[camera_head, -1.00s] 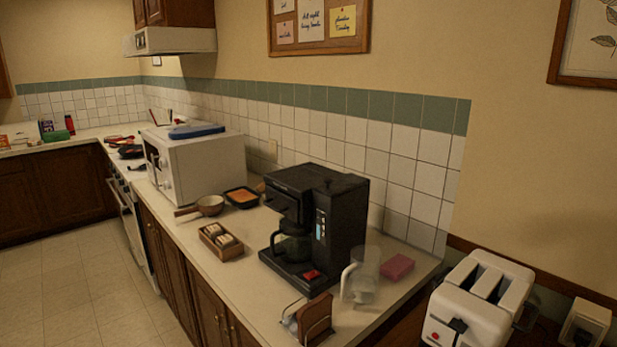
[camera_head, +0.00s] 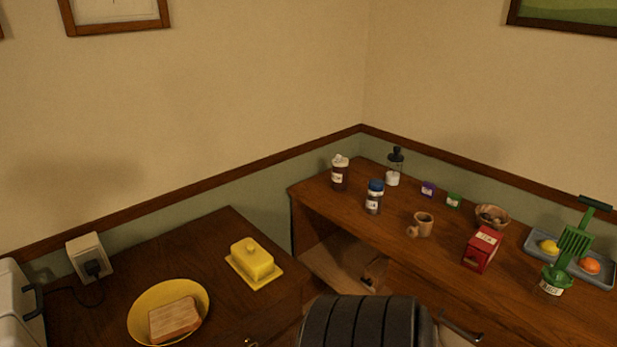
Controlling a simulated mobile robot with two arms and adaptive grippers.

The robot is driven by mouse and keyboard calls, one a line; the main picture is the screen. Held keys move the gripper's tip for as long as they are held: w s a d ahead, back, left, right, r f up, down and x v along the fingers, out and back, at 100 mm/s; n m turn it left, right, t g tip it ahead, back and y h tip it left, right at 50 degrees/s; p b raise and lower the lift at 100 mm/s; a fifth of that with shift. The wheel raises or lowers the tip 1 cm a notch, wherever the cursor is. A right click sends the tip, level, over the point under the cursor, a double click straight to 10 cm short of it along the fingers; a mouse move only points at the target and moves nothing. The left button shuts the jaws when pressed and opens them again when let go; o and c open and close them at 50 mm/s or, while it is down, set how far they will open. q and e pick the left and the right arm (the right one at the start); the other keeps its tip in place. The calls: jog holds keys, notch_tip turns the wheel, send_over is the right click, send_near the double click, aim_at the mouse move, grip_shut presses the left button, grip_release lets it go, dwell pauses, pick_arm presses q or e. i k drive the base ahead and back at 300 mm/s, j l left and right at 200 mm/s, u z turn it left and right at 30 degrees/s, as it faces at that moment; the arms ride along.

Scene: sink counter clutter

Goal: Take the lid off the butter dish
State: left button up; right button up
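The yellow butter dish (camera_head: 254,270) sits on a dark wooden cabinet top, left of centre in the head view. Its yellow lid (camera_head: 251,258), with a small knob on top, rests on the flat yellow base (camera_head: 268,281). Neither of my grippers shows in the head view. A dark ribbed part at the bottom centre hides some of the cabinet fronts; I cannot tell which part it is.
A yellow plate (camera_head: 142,313) with bread (camera_head: 174,320) lies left of the butter dish. A white toaster (camera_head: 15,305) stands at the far left. The right cabinet carries jars, a mug (camera_head: 421,225), a red carton (camera_head: 481,249) and a grey tray (camera_head: 600,275). Bare wood surrounds the dish.

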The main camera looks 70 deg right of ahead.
aim_at(256, 264)
jog(key=z, duration=1.9)
